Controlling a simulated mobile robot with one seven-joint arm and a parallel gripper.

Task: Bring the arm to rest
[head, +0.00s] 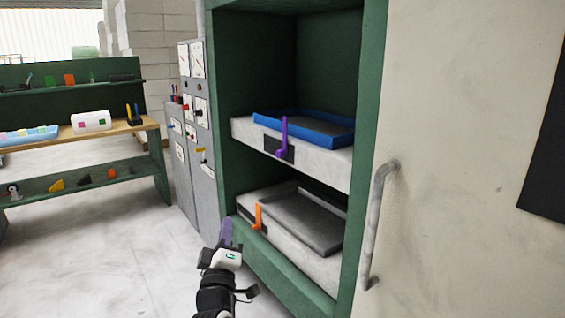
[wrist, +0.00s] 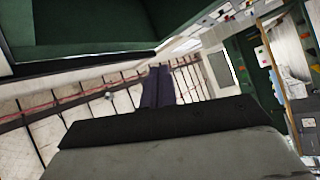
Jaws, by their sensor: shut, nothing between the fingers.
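My gripper (head: 226,232) is in the lower middle of the head view, with purple fingers pointing up. It is shut and empty, in front of the green press cabinet's lower left edge. In the wrist view my dark fingers (wrist: 156,88) show close together at the centre, with nothing between them. I cannot tell in the head view whether the gripper touches the cabinet.
The green press cabinet (head: 375,60) holds an upper platen (head: 325,168) with a blue tray (head: 320,135) and purple handle (head: 283,140), and a lower platen with an orange handle (head: 258,216). A door handle (head: 376,220) juts out right. Open floor (head: 120,260) lies left.

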